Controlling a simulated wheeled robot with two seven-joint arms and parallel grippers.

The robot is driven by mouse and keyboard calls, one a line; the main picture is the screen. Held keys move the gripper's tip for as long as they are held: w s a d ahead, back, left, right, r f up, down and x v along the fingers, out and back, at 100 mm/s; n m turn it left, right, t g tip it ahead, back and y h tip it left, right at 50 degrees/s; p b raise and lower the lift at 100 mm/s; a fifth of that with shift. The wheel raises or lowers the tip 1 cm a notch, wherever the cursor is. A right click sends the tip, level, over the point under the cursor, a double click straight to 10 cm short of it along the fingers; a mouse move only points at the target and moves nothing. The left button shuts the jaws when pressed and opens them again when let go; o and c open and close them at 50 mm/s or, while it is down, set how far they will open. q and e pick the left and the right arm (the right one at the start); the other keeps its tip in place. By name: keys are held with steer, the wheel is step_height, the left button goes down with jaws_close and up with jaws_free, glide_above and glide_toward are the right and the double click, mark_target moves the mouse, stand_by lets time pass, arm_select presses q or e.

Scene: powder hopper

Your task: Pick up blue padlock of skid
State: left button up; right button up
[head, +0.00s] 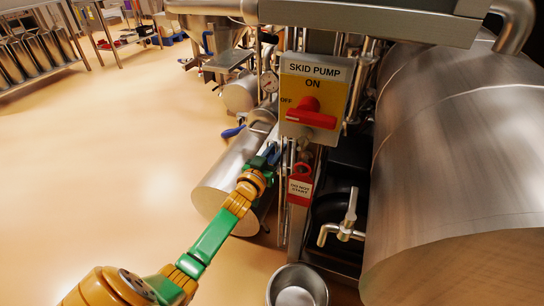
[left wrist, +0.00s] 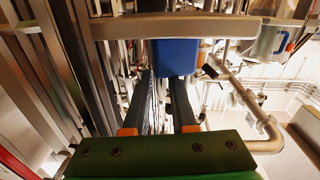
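The blue padlock (left wrist: 177,58) shows in the left wrist view as a blue block just past my left gripper's fingertips, set toward the right finger. My left gripper (left wrist: 162,82) has its two dark fingers apart, with a gap between them and nothing clearly held. In the head view my left gripper (head: 268,158) reaches up from the lower left to the skid, beside the red tag (head: 300,187). A bit of blue shows at its fingertips there, too small to make out. I cannot tell whether the fingers touch the padlock. My right gripper is not in view.
A yellow skid pump switch box (head: 314,90) with a red handle is above the fingertips. A large steel tank (head: 455,140) fills the right. A steel cylinder (head: 215,192) lies behind my gripper, and a steel pot (head: 297,286) stands below. The floor at left is clear.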

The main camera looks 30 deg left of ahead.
mark_target(276, 143)
arm_select(q)
jaws_close()
steer(key=shift+r, duration=0.2)
step_height(276, 143, up, 3)
steer(key=shift+p, duration=0.8)
steer(key=s+a+r+p, duration=0.3)
steer(key=s+r, duration=0.6)
steer(key=s, duration=0.4)
steer(key=shift+s+r+p, duration=0.3)
steer(key=shift+s+p, duration=0.05)
steer(key=shift+p, duration=0.4)
